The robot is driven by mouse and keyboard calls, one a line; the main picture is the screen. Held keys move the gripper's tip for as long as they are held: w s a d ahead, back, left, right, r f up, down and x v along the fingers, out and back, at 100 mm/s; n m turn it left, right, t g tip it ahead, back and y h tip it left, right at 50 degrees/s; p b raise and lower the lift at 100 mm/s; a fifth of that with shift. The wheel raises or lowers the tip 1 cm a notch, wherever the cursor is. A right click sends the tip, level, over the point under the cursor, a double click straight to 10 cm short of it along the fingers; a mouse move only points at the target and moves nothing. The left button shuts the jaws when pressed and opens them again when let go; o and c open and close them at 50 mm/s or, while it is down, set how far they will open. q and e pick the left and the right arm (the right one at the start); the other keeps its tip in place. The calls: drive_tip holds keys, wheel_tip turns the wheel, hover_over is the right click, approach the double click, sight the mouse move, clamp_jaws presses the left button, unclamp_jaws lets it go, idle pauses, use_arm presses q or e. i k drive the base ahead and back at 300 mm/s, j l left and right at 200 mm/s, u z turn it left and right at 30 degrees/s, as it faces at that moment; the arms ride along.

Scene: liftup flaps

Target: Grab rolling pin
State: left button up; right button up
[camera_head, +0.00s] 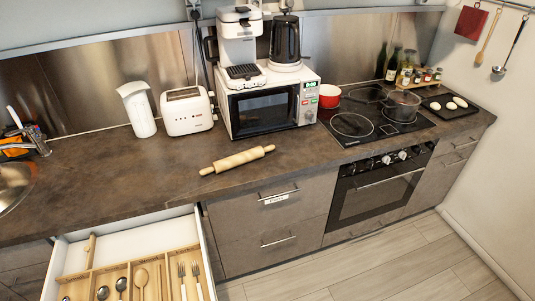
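The wooden rolling pin (237,160) lies on the brown countertop (160,172), near its front edge. It lies aslant, its right end farther back than its left end. Nothing covers it, and nothing touches it except the counter. Neither my left nor my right gripper shows in the head view.
An open drawer (203,245) with cutlery juts out at the lower left. A white microwave (262,110) with a coffee machine (240,40) and a kettle (285,42) on top stands behind the pin. A toaster (186,112) is further left. The hob (352,125) is at right.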

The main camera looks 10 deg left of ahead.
sight(224, 165)
drive_tip(key=i+l, duration=0.25)
drive_tip(key=i+l+u, duration=0.1)
drive_tip(key=l, duration=0.3)
drive_tip(key=i+l, duration=0.3)
drive_tip(key=u, duration=0.05)
